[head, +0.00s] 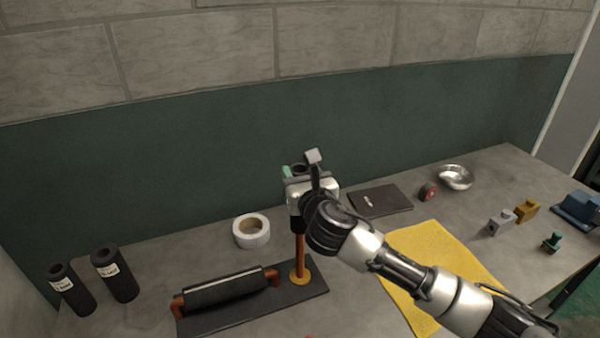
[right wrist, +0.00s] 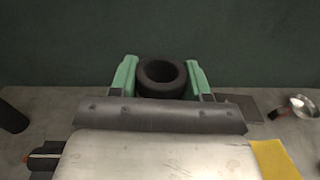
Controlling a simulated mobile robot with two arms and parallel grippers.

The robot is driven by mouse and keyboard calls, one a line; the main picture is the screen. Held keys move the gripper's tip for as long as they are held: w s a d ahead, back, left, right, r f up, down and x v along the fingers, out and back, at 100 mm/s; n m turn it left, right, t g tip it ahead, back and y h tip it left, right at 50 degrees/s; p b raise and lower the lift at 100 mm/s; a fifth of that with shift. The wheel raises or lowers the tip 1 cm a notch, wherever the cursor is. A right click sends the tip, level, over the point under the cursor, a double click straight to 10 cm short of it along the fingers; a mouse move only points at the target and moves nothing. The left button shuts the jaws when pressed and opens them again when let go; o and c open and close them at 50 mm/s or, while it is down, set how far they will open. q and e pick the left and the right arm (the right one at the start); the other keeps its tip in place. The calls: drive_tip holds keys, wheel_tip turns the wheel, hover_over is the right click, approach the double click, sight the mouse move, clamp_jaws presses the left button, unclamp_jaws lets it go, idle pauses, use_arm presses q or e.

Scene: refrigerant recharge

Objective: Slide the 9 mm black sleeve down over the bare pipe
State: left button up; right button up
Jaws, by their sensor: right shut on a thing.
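The black sleeve (right wrist: 162,92) is a hollow tube held upright between the green finger pads of my right gripper (right wrist: 160,80), with its open top facing up. In the head view my right gripper (head: 300,171) is above the upright copper pipe (head: 300,242), which rises from a round orange-yellow base. A dark lower end of the sleeve (head: 297,222) shows below the gripper, in line with the pipe and seemingly around its upper part. The pipe's top is hidden. Two more black sleeves with white labels (head: 73,290) (head: 116,274) stand at the left. My left gripper is out of view.
A dark base plate (head: 247,316) carries the pipe and a black-covered horizontal pipe (head: 226,291). A white tape roll (head: 252,231) stands behind it. A yellow cloth (head: 432,255), dark notebook (head: 380,200), metal bowl (head: 456,177) and small coloured blocks lie to the right.

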sight(303, 234)
drive_tip(key=shift+f+b, duration=0.8)
drive_tip(key=shift+f, duration=1.05)
drive_tip(key=shift+f+b, duration=1.1)
drive_tip(key=shift+f, duration=0.95)
drive_tip(key=shift+f+b, duration=1.15)
drive_tip(key=shift+f, duration=0.7)
drive_tip(key=shift+f+b, duration=1.2)
drive_tip(key=shift+f, duration=0.9)
